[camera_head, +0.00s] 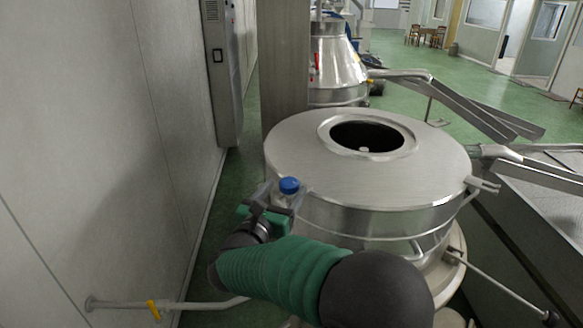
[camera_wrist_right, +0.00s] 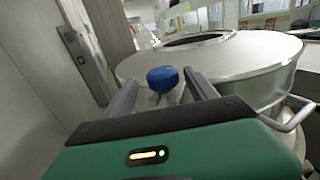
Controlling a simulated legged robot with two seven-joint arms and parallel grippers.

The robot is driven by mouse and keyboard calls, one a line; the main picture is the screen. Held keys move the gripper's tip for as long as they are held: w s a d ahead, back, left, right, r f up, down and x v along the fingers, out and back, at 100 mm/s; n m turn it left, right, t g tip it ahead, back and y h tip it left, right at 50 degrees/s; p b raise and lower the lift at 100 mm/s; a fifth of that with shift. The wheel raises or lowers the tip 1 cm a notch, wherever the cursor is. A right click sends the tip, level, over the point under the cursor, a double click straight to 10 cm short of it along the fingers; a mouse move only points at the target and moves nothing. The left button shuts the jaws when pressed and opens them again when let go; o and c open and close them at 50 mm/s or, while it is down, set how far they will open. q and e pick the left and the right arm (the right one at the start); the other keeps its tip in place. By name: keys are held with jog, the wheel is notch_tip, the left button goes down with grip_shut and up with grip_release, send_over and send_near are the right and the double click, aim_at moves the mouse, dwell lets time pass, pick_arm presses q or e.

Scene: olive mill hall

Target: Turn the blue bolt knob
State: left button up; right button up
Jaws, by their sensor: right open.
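The blue bolt knob (camera_head: 289,185) sits at the left front edge of the round steel vat, on a pale fitting at its rim. It also shows in the right wrist view (camera_wrist_right: 162,78), between and just beyond the two fingers. My right gripper (camera_head: 281,196) is at the knob, with its arm coming in from below. In the right wrist view the gripper (camera_wrist_right: 163,88) is open, one finger on each side of the knob. I cannot tell whether a finger touches it. My left gripper is not in view.
The steel vat (camera_head: 235,150) has a round dark opening (camera_head: 366,137) on top. A second vat (camera_head: 338,60) and a steel chute (camera_head: 470,105) stand behind. Green floor lies beyond.

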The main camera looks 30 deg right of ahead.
aim_at(284, 180)
jog(key=p+x, duration=0.2)
jog(key=x, duration=0.3)
jog(key=shift+s+d+r, duration=0.2)
jog(key=shift+w+d+f, duration=0.2)
jog(key=shift+w+d, duration=0.05)
jog(key=shift+d, duration=0.05)
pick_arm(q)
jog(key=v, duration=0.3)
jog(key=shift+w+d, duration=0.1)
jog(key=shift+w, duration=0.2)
pick_arm(e)
jog(key=shift+a, duration=0.1)
